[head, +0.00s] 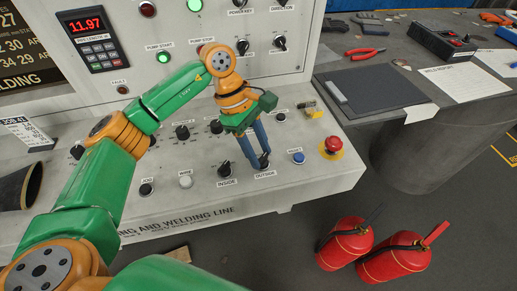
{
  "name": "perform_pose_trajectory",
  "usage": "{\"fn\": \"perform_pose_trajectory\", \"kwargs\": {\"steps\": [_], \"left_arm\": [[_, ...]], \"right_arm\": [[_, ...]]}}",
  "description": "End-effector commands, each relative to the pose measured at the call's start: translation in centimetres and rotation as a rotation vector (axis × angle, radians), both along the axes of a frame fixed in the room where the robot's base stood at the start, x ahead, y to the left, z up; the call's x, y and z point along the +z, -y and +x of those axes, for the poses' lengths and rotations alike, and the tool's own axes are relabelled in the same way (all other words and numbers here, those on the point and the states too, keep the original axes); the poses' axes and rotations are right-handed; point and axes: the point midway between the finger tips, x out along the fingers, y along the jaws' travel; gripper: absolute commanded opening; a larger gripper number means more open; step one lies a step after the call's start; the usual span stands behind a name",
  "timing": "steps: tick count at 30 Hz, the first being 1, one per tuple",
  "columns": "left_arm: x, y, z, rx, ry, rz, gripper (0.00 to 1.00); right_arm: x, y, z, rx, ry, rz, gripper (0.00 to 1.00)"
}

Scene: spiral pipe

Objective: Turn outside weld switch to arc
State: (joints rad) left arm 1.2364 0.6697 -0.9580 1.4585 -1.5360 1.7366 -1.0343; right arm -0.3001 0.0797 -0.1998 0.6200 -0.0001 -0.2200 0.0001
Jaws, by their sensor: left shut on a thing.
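The outside weld switch (264,161) is a small black knob above the "OUTSIDE" label on the sloping grey console. My left gripper (259,164) comes down from above with its blue fingers shut on this knob. The fingers hide most of the knob, so I cannot read which way it points, and its position marks are too small to read. The similar inside switch (224,169) stands just to the left, clear of the fingers. My right gripper is not in view.
A blue reset button (297,158) and a red emergency stop (333,146) on a yellow ring sit to the right of the knob. A white wire button (186,180) is to the left. Fire extinguishers (345,243) stand on the floor at the lower right.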

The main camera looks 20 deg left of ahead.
Motion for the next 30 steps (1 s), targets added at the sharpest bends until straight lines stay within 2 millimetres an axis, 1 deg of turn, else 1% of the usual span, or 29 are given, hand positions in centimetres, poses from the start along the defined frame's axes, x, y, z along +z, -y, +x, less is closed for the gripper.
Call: {"fn": "perform_pose_trajectory", "kwargs": {"steps": [1, 2, 3, 4, 5, 14, 17, 21, 24, 27, 30], "left_arm": [[-0.1, 0.0, -0.1, -0.003, -0.002, 0.001, 0.0], [-0.1, 0.0, -0.1, -0.003, -0.002, 0.001, 0.53], [-0.1, 0.0, -0.1, -0.002, -0.002, 0.001, 0.64], [-0.1, 0.0, -0.1, -0.002, -0.001, 0.001, 0.72], [-0.1, 0.0, 0.0, -0.002, -0.001, 0.001, 0.75], [0.2, -0.1, 0.0, 0.0, 0.0, 0.0, 0.75], [1.8, -0.8, 0.3, 0.001, 0.005, -0.001, 0.75], [4.7, -1.9, 0.5, 0.001, 0.003, -0.001, 0.75], [6.0, -2.4, 0.6, 0.0, 0.001, 0.0, 0.75], [6.5, -2.6, 0.6, -0.001, -0.001, 0.0, 0.75], [6.5, -2.7, 0.5, -0.001, -0.001, 0.0, 0.75]], "right_arm": [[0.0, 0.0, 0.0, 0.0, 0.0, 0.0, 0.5], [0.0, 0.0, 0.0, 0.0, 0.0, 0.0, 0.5], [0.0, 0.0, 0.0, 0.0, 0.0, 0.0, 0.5], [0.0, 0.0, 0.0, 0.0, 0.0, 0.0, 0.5], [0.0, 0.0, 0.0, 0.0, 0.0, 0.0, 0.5], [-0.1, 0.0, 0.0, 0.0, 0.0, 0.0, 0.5], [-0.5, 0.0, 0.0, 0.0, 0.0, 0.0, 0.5], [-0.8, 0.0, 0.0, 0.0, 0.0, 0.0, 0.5], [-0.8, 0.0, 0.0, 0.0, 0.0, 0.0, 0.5], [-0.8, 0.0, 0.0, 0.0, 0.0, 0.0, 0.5], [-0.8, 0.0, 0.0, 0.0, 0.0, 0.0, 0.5]]}}
